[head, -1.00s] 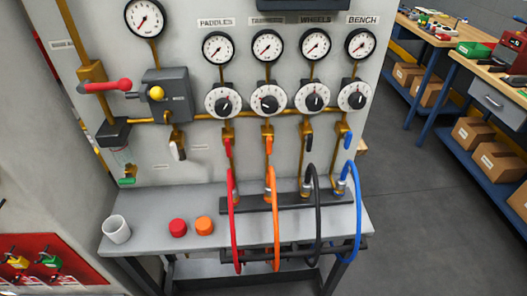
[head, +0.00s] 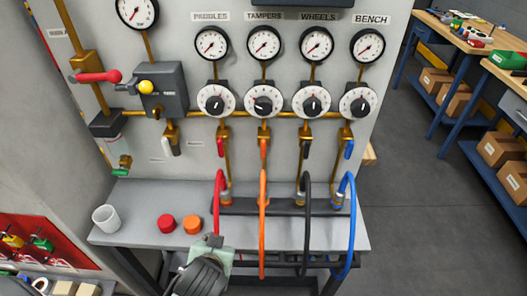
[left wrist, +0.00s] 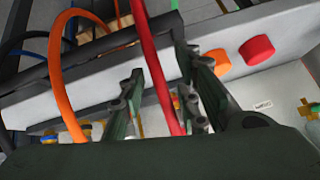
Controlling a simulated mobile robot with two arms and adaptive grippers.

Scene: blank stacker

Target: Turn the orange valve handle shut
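The orange valve handle (head: 263,149) hangs below the brass valve on the second pipe, under the TAMPERS gauge. It points straight down, in line with the pipe, with the orange hose below it. My left gripper (head: 213,243) is low at the front of the grey shelf, below and left of the handle, not touching it. In the left wrist view my left gripper (left wrist: 163,90) has its fingers spread. The red hose (left wrist: 155,65) passes across the gap between them in that view; I cannot tell its depth. My right gripper is not in view.
Red (head: 219,147), black (head: 306,149) and blue (head: 348,149) handles hang on neighbouring pipes. The orange hose (head: 263,220) and other hoses loop over the shelf front. A white cup (head: 106,218), red cap (head: 167,224) and orange cap (head: 193,224) stand at the shelf's left.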

